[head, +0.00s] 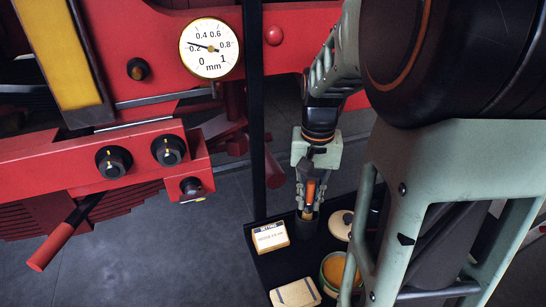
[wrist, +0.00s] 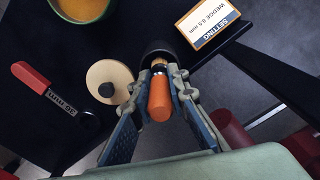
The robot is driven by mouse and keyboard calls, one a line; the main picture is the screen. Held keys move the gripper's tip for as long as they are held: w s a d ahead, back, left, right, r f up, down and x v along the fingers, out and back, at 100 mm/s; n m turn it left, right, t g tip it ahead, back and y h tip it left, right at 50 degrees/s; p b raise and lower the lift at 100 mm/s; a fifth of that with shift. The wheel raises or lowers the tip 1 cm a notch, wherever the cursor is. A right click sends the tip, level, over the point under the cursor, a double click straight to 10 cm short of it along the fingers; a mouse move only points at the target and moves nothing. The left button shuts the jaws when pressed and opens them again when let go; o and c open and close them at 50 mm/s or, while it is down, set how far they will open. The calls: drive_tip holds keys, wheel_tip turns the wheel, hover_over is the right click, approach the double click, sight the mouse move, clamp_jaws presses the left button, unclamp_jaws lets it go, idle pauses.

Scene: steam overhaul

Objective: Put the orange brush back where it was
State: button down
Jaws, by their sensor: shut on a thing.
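The orange brush (head: 310,192) is upright between the fingers of my gripper (head: 307,204). In the wrist view its orange handle (wrist: 160,100) points toward the camera, and my gripper (wrist: 160,72) is shut on it near the metal collar. A dark round cup (head: 306,225) stands on the black tray directly below; it also shows in the wrist view (wrist: 157,47). The brush's lower end is at the cup's mouth. The bristles are hidden, and I cannot tell how deep they sit.
A setting card (head: 270,237) stands left of the cup on the black tray (head: 257,262). A lidded pale disc (wrist: 110,84), a green bowl of orange stuff (head: 335,268), a pale block (head: 296,293) and a red-handled tool (wrist: 32,78) are close by. Red machinery (head: 90,165) is at left.

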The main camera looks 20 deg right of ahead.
drive_tip(key=shift+f, duration=0.1)
drive_tip(key=c, duration=1.8)
unclamp_jaws()
drive_tip(key=shift+c, duration=0.2)
wheel_tip(320, 180, up, 12)
drive_tip(key=shift+r+p, duration=0.1)
drive_tip(key=shift+p, duration=0.3)
